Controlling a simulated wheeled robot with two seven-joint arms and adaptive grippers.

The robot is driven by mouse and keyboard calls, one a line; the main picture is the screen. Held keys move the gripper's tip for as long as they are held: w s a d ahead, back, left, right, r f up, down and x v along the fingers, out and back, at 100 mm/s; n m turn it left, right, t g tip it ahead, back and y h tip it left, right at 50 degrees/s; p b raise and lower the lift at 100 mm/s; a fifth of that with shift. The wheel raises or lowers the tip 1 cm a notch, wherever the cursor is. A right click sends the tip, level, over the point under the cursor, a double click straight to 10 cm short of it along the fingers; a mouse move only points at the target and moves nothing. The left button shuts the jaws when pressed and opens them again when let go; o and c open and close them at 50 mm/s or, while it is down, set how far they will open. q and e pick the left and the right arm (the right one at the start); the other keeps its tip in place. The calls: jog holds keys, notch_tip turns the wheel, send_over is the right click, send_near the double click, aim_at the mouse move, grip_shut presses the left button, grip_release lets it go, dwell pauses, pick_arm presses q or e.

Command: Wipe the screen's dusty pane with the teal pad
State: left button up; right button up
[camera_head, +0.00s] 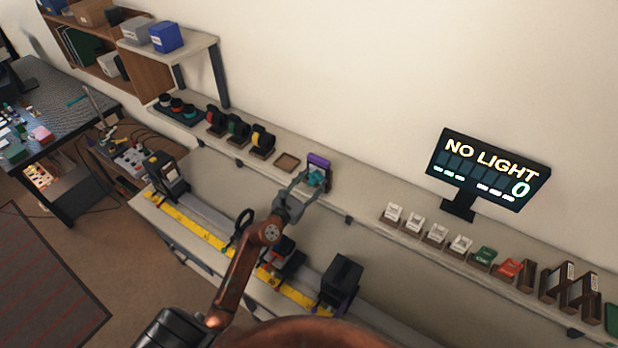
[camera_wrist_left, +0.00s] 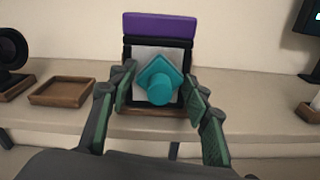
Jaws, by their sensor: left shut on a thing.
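The teal pad (camera_wrist_left: 158,82), a diamond-shaped plate with a round knob, is in front of the screen's pale grey pane (camera_wrist_left: 143,54). The screen (camera_wrist_left: 160,25) has a purple top and a dark frame, and stands upright on the wall shelf. In the head view the screen (camera_head: 319,160) is near the middle, with the teal pad (camera_head: 316,178) in front of it. My left gripper (camera_wrist_left: 160,92) is shut on the pad, with one finger on each side. The pad hides the pane's middle; I cannot tell whether they touch. My right gripper is not in view.
An empty wooden tray (camera_wrist_left: 62,91) lies left of the screen on the shelf (camera_head: 365,198). Dark ringed parts on stands (camera_head: 262,139) are further left. A monitor reading "NO LIGHT" (camera_head: 487,170) stands to the right. A bench with a yellow rail (camera_head: 200,227) lies below.

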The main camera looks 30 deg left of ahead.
pick_arm(q)
jog(key=shift+d, duration=0.8)
jog(key=shift+s+d, duration=0.15)
jog(key=shift+d, duration=0.6)
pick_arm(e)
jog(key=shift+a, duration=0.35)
pick_arm(q)
jog(key=shift+a, duration=0.1)
